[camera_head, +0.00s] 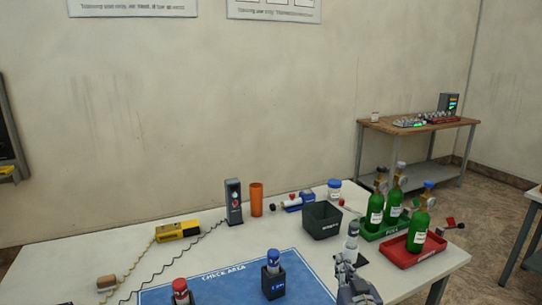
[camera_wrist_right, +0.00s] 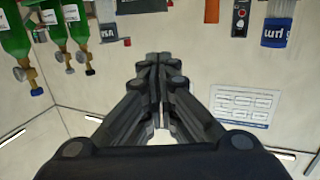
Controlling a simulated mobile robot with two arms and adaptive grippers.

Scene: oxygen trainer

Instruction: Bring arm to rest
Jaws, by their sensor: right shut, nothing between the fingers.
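My right gripper (camera_head: 345,262) is at the front right of the white table, over the right edge of the blue check-area mat (camera_head: 222,292). In the right wrist view the right gripper (camera_wrist_right: 160,62) is shut, its fingers together with nothing between them. That view is upside down, with the table things along its top edge. A grey-white bottle-like item (camera_head: 351,243) stands just behind the gripper in the head view. I cannot tell whether they touch. My left gripper is not in view.
Green bottles stand in a green tray (camera_head: 385,233) and a red tray (camera_head: 402,258) at the right. A black bin (camera_head: 322,221) is behind the mat. Dark holders with a blue-capped item (camera_head: 273,262) and a red-capped item (camera_head: 180,291) stand on the mat. A yellow device (camera_head: 178,231) lies left.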

